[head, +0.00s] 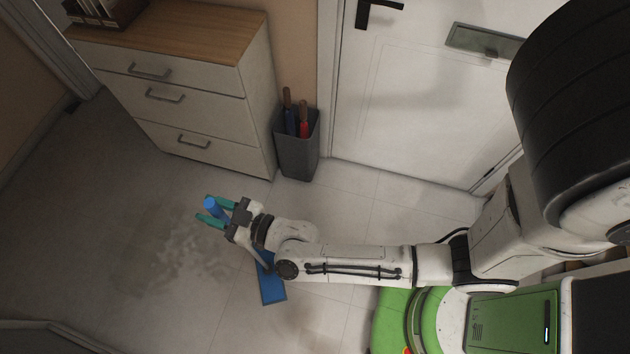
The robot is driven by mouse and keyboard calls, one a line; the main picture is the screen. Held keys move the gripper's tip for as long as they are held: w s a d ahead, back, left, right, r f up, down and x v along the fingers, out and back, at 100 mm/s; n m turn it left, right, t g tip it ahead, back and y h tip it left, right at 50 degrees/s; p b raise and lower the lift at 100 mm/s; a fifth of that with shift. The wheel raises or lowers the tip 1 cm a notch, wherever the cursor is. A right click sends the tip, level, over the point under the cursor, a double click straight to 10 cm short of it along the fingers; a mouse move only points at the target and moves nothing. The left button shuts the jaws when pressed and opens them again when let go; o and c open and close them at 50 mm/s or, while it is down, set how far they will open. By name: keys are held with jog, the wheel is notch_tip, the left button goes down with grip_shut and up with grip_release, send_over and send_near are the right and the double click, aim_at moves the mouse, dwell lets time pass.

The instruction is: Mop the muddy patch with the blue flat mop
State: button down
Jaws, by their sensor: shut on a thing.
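My gripper (212,212) has teal fingers and is shut on the blue mop's handle, whose blue end (210,203) shows between the fingertips. The blue flat mop head (271,287) shows below my forearm, over the tiles. My wrist hides the part between handle and head. I cannot tell whether the head touches the floor. The muddy patch (178,262) is a faint, darker mottled stain on the grey floor, left of the mop head and below the gripper in the picture.
A dresser (200,115) with several drawers stands at the upper left, with a dark organiser (105,12) on top. A grey bin (297,150) holding umbrella-like items stands beside it. A white door (420,100) is at the back. Floor at the left is clear.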

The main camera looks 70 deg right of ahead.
jog(key=shift+r, duration=6.7)
